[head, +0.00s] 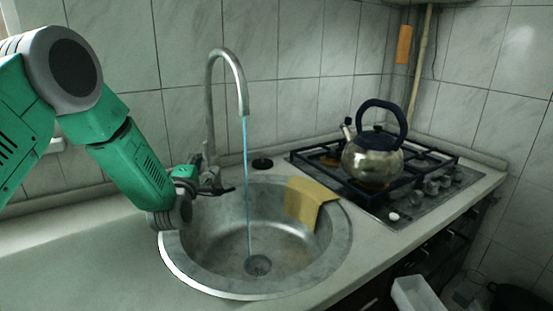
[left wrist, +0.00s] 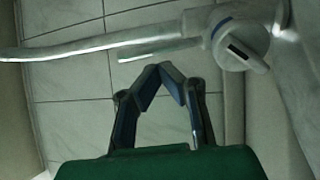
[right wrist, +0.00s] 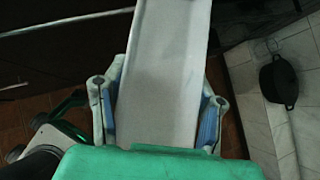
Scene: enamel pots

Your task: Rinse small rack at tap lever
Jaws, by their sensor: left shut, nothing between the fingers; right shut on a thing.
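The grey tap (head: 211,110) stands behind the round steel sink (head: 185,262), and a blue stream of water runs from its spout to the drain. My left gripper (head: 218,188) is at the tap's base, by the lever. In the left wrist view its fingertips (left wrist: 166,72) meet with nothing between them, just below the tap body and lever (left wrist: 240,47). My right gripper (right wrist: 158,115) is shut on a long pale trough-like piece, which looks to be the small rack (right wrist: 172,60). In the head view the rack (head: 415,295) shows below the counter's front edge. The right gripper is out of that view.
A yellow cloth (head: 308,197) hangs over the sink's right rim. A kettle (head: 372,160) stands on the gas hob (head: 430,200) to the right. The counter left of the sink (head: 90,265) is bare. A dark pot (right wrist: 279,82) is at the right of the right wrist view.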

